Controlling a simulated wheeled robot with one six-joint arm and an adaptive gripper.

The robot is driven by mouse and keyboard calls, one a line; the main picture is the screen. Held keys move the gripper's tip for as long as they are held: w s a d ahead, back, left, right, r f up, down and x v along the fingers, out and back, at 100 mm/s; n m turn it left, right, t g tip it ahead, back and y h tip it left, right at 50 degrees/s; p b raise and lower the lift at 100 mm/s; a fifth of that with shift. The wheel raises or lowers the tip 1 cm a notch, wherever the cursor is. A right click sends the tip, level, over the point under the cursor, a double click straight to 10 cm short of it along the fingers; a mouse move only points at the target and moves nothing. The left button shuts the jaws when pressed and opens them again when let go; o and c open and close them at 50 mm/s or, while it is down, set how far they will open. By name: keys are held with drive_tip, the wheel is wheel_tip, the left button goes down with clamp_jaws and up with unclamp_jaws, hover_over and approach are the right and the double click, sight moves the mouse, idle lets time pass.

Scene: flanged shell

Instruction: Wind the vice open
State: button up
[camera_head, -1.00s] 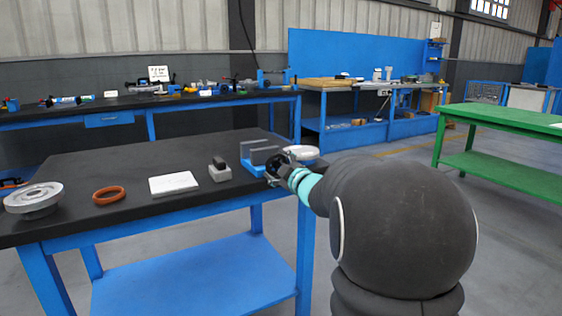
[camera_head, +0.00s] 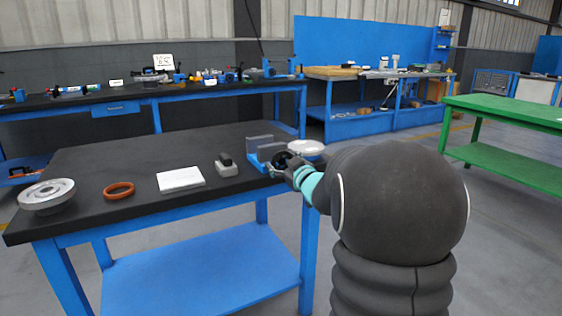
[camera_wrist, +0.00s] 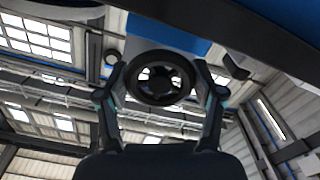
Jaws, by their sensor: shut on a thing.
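The vice has a blue base (camera_head: 262,164) and two upright grey jaws (camera_head: 259,142), and stands at the right end of the black-topped bench. A gap shows between the jaws; its width is hard to judge. Its dark handwheel (camera_head: 285,158) is on the near right side, partly hidden by my gripper (camera_head: 292,168). In the wrist view, the black spoked handwheel (camera_wrist: 160,98) sits between the two fingers of my gripper (camera_wrist: 160,72), one on each side of its rim. My gripper is shut on the handwheel. A blue surface shows behind the wheel.
On the bench (camera_head: 130,160) lie a silver flanged part (camera_head: 47,192), an orange ring (camera_head: 118,190), a white block (camera_head: 180,179) and a grey block with a black top (camera_head: 227,167). A round white-topped thing (camera_head: 306,147) stands close behind the vice. The bench's back middle is clear.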

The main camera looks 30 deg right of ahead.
drive_tip(key=shift+s+f, duration=0.1)
drive_tip(key=shift+f, duration=0.25)
drive_tip(key=o, duration=1)
drive_tip(key=shift+d, duration=0.1)
drive_tip(key=shift+o, duration=0.7)
drive_tip(key=shift+r, duration=0.1)
drive_tip(key=shift+r, duration=0.1)
drive_tip(key=shift+s, duration=0.1)
drive_tip(key=s, duration=1.2)
drive_tip(key=shift+d, duration=0.15)
drive_tip(key=shift+w, duration=0.1)
